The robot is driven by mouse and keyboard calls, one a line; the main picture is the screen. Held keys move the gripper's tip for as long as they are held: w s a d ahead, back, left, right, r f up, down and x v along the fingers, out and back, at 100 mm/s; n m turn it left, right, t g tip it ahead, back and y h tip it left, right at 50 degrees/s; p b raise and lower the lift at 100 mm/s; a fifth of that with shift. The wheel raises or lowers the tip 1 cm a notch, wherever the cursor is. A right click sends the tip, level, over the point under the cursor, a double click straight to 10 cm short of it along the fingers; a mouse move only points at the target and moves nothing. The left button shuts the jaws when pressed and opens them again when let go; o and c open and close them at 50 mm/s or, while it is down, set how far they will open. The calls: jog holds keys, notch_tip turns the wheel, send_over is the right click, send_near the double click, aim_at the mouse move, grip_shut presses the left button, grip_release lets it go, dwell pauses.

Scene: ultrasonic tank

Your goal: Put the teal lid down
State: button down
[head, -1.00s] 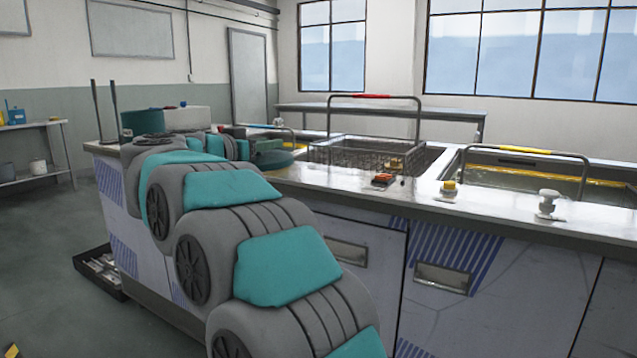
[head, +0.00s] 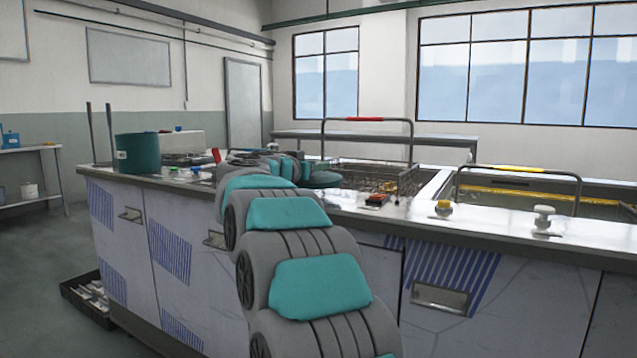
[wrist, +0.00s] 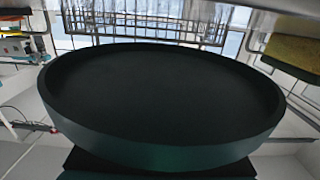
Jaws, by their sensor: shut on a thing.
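The round teal lid (head: 322,180) is in my gripper (head: 300,168), at the far end of my arm, near the left end of the wire basket. In the wrist view the lid (wrist: 165,158) fills the middle, its dark round face towards the camera. A dark part of my gripper shows under its near rim; the fingertips are hidden. A teal pot (head: 137,155) stands on the counter to the left, apart from the lid. I cannot tell how high the lid is above the counter.
The wire basket (head: 375,180) with a red-gripped handle is at the tank behind the lid. An orange-topped item (head: 376,200), a yellow knob (head: 444,208) and a white knob (head: 543,219) stand along the counter's front edge (head: 480,222). Small coloured items lie right of the pot.

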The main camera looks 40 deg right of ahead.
aim_at(319, 192)
jog(key=f+b, duration=0.2)
jog(key=f, duration=0.1)
jog(key=shift+d+f, duration=0.2)
jog(key=shift+d, duration=0.2)
jog(key=shift+a, duration=0.1)
jog(key=shift+f, duration=0.15)
jog(key=shift+f, duration=0.15)
jog(key=c, duration=0.5)
grip_release()
jog(key=shift+c, duration=0.2)
jog(key=shift+r, duration=0.2)
jog(key=p+v, duration=0.2)
jog(key=v, duration=1)
